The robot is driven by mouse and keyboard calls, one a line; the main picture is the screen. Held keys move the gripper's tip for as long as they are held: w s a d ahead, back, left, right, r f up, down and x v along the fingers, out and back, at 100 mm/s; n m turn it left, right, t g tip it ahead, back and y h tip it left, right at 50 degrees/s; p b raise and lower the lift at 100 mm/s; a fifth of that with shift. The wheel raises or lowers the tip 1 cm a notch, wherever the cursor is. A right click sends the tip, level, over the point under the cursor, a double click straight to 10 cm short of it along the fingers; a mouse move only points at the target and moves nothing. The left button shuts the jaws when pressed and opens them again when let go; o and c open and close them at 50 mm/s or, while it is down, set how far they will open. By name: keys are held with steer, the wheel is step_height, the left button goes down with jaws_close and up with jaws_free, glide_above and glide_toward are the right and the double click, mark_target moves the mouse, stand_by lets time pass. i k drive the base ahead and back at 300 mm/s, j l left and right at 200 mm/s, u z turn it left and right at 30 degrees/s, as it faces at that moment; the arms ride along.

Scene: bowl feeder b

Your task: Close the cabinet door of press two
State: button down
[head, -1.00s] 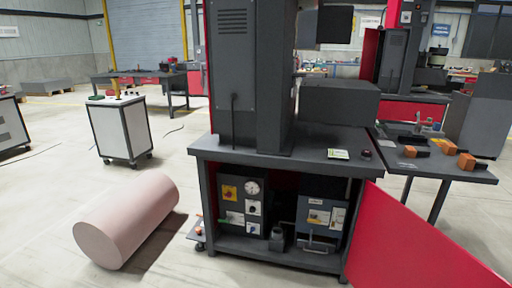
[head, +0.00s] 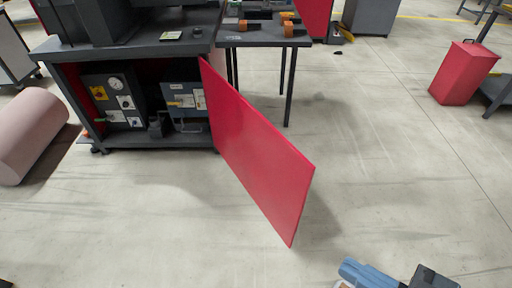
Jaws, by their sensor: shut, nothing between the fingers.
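The cabinet door (head: 255,150) of the press is a flat red panel. It is hinged at the right front of the dark cabinet (head: 150,143) and stands wide open, swung out toward me and to the right over the floor. Its free edge is at the lower right, near the middle of the picture. The cabinet's inside is exposed, with a dark control box with a gauge (head: 113,98) and a second grey-blue unit (head: 186,98). A blue and black part of my arm shows at the bottom right edge, apart from the door. My gripper's fingers are not visible.
A pink cylinder (head: 32,130) lies on the floor at the left. A dark side table (head: 262,38) with orange-and-black items adjoins the press on the right. A red bin (head: 465,72) stands at the far right. The floor right of the door is clear.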

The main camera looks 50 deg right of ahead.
mark_target(276, 175)
steer(key=k+l, duration=0.15)
steer(key=l, duration=0.3)
steer(key=k+l+u, duration=0.15)
steer(key=l, duration=0.3)
steer(key=k+l, duration=0.15)
steer(key=l, duration=0.25)
steer(key=k+l+u, duration=0.15)
steer(key=l, duration=0.3)
steer(key=k+l, duration=0.2)
steer(key=l, duration=0.2)
steer(key=k+l+u, duration=0.1)
steer(key=l, duration=0.3)
steer(key=k+l, duration=0.1)
steer(key=l, duration=0.15)
steer(key=k+l, duration=0.1)
steer(key=l, duration=0.15)
steer(key=i+l+z, duration=0.1)
steer(key=i, duration=0.4)
